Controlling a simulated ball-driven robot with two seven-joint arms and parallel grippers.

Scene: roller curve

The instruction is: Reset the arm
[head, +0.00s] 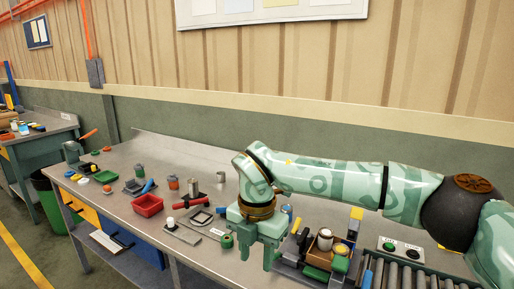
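My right arm (330,180) comes in from the right and reaches across above the workbench. Its green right gripper (257,256) points down over the front part of the bench, left of a tray of mixed items. Two fingers show with a gap between them, and I see nothing held there. My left gripper is not in view.
At right are a tin with a pale lid (325,238), a button box (400,249) and rollers (400,275). A green waste bin (47,205) stands left.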

